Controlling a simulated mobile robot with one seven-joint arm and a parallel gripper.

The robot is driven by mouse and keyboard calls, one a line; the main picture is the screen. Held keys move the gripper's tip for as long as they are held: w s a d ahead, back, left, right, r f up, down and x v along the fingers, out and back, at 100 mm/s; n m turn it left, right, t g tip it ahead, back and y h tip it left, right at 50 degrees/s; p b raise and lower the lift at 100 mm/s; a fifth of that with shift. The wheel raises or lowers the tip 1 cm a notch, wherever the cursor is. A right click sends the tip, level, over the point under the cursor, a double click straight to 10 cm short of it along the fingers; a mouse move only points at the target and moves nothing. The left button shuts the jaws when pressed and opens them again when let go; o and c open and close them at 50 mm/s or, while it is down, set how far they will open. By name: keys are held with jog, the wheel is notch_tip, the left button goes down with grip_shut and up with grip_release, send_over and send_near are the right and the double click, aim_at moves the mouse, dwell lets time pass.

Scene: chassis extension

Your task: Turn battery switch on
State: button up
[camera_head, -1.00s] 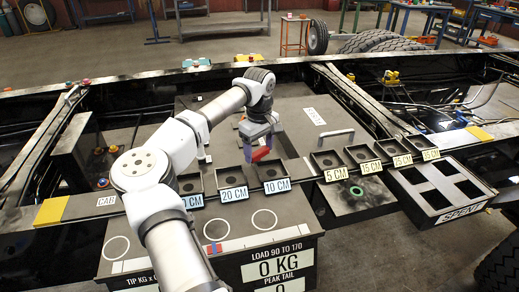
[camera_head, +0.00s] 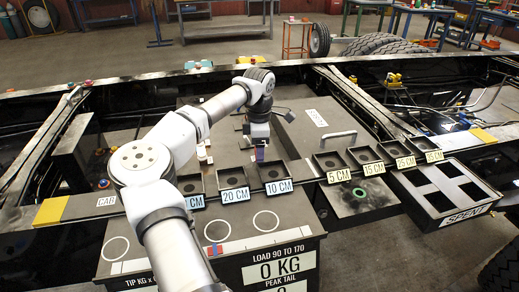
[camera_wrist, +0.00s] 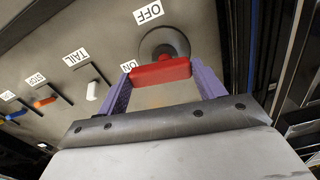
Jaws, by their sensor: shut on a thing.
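The battery switch shows in the wrist view as a round grey disc (camera_wrist: 165,43) on a panel, with a red handle (camera_wrist: 160,72) across its near side. A white OFF label (camera_wrist: 149,12) lies beyond the disc. A white ON label (camera_wrist: 129,66) lies by the handle's left end. My gripper (camera_wrist: 160,78) has its two purple fingers at the ends of the red handle and is shut on it. In the head view my gripper (camera_head: 260,153) points down at the panel behind the 10 CM tray, and the handle is hidden there.
In the wrist view, a white toggle (camera_wrist: 93,91) by TAIL, an orange one (camera_wrist: 45,101) and a blue one (camera_wrist: 15,115) stand left of the switch. In the head view, small labelled trays (camera_head: 277,169) line the rail in front. A SPENT crate (camera_head: 452,217) is at right.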

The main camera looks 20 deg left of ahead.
jog(key=shift+a+n, duration=0.1)
jog(key=shift+n, duration=0.7)
jog(key=o, duration=1)
notch_tip(320, 180, up, 14)
jog(key=shift+f+b, duration=0.1)
jog(key=shift+b, duration=0.85)
